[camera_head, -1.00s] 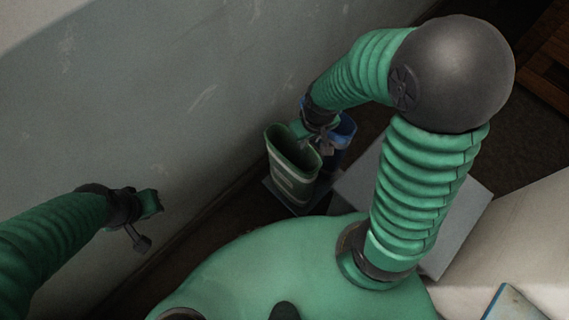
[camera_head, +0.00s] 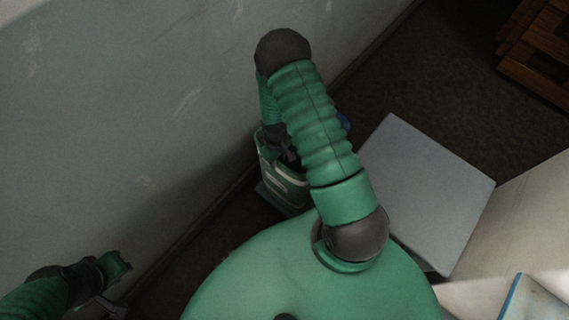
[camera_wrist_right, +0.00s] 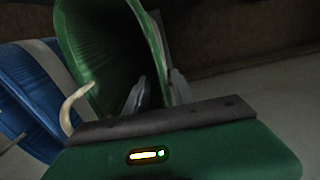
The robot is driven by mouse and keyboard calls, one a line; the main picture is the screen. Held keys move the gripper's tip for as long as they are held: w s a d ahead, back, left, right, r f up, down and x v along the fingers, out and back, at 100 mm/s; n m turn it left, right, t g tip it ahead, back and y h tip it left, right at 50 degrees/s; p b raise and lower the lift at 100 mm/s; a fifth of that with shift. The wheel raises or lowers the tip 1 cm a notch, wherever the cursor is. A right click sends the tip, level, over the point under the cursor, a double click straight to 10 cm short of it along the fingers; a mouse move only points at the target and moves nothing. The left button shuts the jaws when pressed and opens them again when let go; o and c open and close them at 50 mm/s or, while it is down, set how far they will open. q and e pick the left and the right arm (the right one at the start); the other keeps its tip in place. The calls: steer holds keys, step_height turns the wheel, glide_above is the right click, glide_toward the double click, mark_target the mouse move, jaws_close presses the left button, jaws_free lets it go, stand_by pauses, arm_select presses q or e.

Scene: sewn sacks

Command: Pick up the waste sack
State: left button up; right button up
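A green sack (camera_head: 285,183) with a pale band and an open mouth stands near the wall. A blue sack (camera_head: 343,121) is mostly hidden behind my right arm; it shows at the left in the right wrist view (camera_wrist_right: 35,85). No label shows which one is the waste sack. My right gripper (camera_head: 287,160) is at the green sack's mouth. In the right wrist view, its fingers (camera_wrist_right: 160,88) stand apart, with the edge of the green sack (camera_wrist_right: 100,50) between them. My left gripper (camera_head: 118,285) is by the wall, away from the sacks; its fingers are unclear.
The grey wall (camera_head: 130,130) runs close along the left of the sacks. A flat grey panel (camera_head: 425,180) lies right of my right arm. A wooden piece of furniture (camera_head: 540,55) stands at the top right. Dark floor (camera_head: 430,90) is clear between them.

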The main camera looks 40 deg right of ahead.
mark_target(285, 174)
steer(key=f, duration=0.4)
steer(key=shift+w+a+f+b, duration=0.1)
steer(key=shift+w+f+b, duration=0.15)
steer(key=shift+w+b, duration=0.1)
steer(key=shift+r, duration=0.1)
jaws_close()
stand_by(0.9)
